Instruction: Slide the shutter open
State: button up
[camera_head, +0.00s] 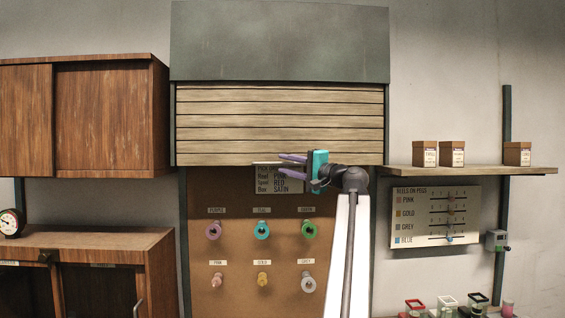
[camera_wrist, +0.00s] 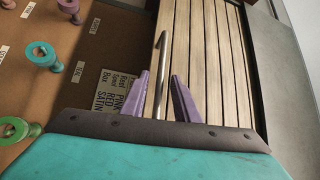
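The shutter (camera_head: 280,112) is a panel of pale wooden slats under a grey-green housing, with its lower edge partway up and a pegboard showing below it. It also fills the upper right of the wrist view (camera_wrist: 210,60). A metal bar handle (camera_head: 264,163) runs along its lower edge; in the wrist view the bar (camera_wrist: 160,70) lies between my purple fingers. My gripper (camera_head: 283,165) is open, one finger on each side of the bar, with gaps showing. The bar's end near the palm is partly hidden.
Below hangs the brown pegboard (camera_head: 240,250) with coloured reels on pegs and a paper label (camera_head: 277,180). A wooden cabinet (camera_head: 110,115) stands left of the shutter. A shelf (camera_head: 470,170) with small boxes is at right.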

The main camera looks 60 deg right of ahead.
jog(key=shift+x, duration=0.95)
jog(key=shift+c, duration=0.4)
grip_shut()
